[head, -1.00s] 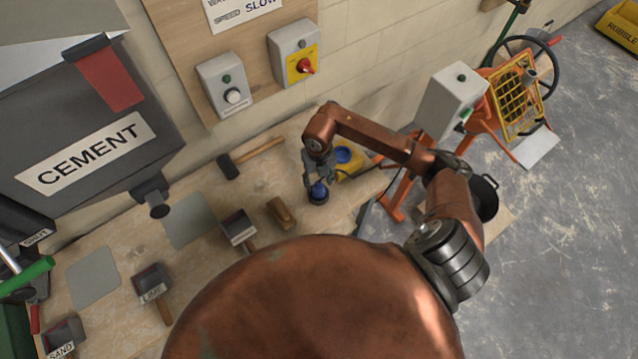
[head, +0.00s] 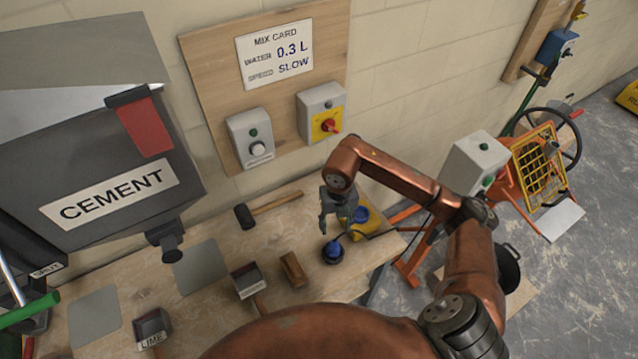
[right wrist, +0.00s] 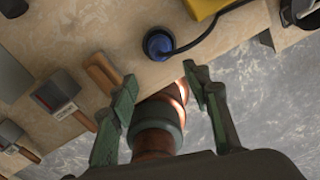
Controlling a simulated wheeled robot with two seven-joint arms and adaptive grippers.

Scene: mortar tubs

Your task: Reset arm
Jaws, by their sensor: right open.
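My right gripper (head: 338,222) is open and empty above the far right end of the workbench (head: 215,310). Its open fingers also show in the right wrist view (right wrist: 160,75). A small blue-topped object with a black base (head: 333,252) stands on the bench just below the fingers, apart from them. In the right wrist view this blue object (right wrist: 158,43) lies beyond the fingertips, with a black cable or hose running off it. A yellow item with a blue top (head: 362,222) is behind the gripper, partly hidden. My left gripper is not in view.
A hammer (head: 268,208), a wooden block (head: 293,268) and labelled scoops (head: 248,280) lie on the bench. The cement hopper (head: 110,150) overhangs at left. Wall switch boxes (head: 322,112) are behind. An orange-framed machine (head: 475,165) stands right of the bench.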

